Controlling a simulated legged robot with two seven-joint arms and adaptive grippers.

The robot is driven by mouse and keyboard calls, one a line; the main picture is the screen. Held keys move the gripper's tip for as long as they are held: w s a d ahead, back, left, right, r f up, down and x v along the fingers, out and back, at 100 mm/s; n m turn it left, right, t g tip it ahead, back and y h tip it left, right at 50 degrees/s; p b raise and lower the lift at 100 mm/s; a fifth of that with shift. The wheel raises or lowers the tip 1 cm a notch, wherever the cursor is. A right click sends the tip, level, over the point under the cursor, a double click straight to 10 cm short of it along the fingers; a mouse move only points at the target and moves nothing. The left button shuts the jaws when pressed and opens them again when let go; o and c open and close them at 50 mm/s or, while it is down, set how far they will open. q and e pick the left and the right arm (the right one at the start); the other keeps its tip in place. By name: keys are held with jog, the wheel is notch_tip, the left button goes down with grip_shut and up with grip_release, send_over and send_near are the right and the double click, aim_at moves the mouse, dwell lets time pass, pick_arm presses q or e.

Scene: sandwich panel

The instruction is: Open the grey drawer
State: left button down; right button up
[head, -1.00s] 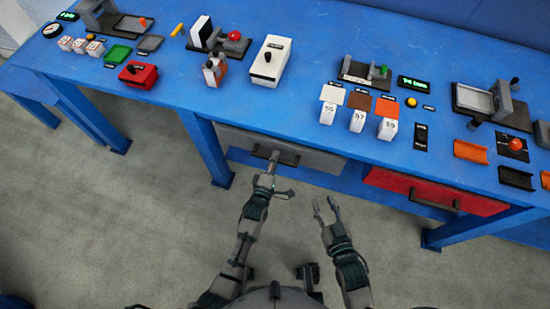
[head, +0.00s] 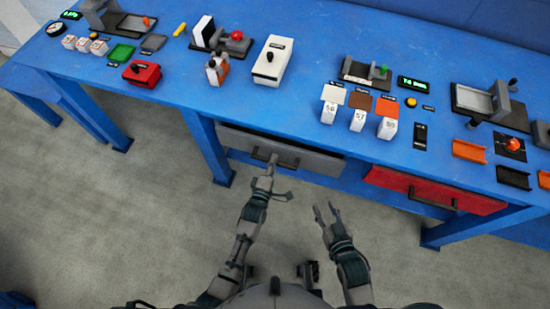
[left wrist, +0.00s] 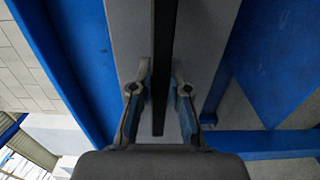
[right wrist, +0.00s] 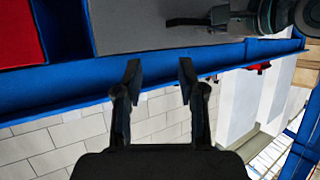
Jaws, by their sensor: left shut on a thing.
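The grey drawer (head: 315,162) is under the blue table, left of the red drawer, and its front stands slightly out from the table edge. Its dark bar handle (head: 288,163) runs along the front. In the left wrist view the handle (left wrist: 163,60) runs between the two fingers, with the grey drawer front (left wrist: 205,45) behind. My right gripper (head: 326,210) is open and empty in front of the table, right of my left arm; its fingers show apart in the right wrist view (right wrist: 160,72).
A red drawer (head: 435,190) with a dark handle is to the right under the table. The blue tabletop (head: 310,55) carries several small devices, blocks and trays. Blue legs (head: 207,150) stand beside the grey drawer. The floor in front is clear.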

jog(key=s+d+f+g+h+p, duration=0.1)
jog(key=s+d+f+g+p, duration=0.2)
jog(key=s+g, duration=0.35)
jog(key=s+d+f+g+h+p, duration=0.2)
jog(key=s+d+f+g, duration=0.15)
jog(key=s, duration=0.65)
pick_arm(q)
jog(key=p+v, duration=0.3)
jog(key=v, duration=2.2)
jog(key=shift+d+f, duration=0.2)
pick_arm(e)
notch_tip(320, 180, down, 9)
jog(key=w+a+g, duration=0.1)
jog(key=shift+w+f, duration=0.15)
jog(key=shift+w, duration=0.1)
jog(key=shift+a, duration=0.1)
pick_arm(q)
jog(key=c, duration=1.1)
grip_release()
jog(key=shift+w+r, duration=0.1)
jog(key=shift+w, duration=0.05)
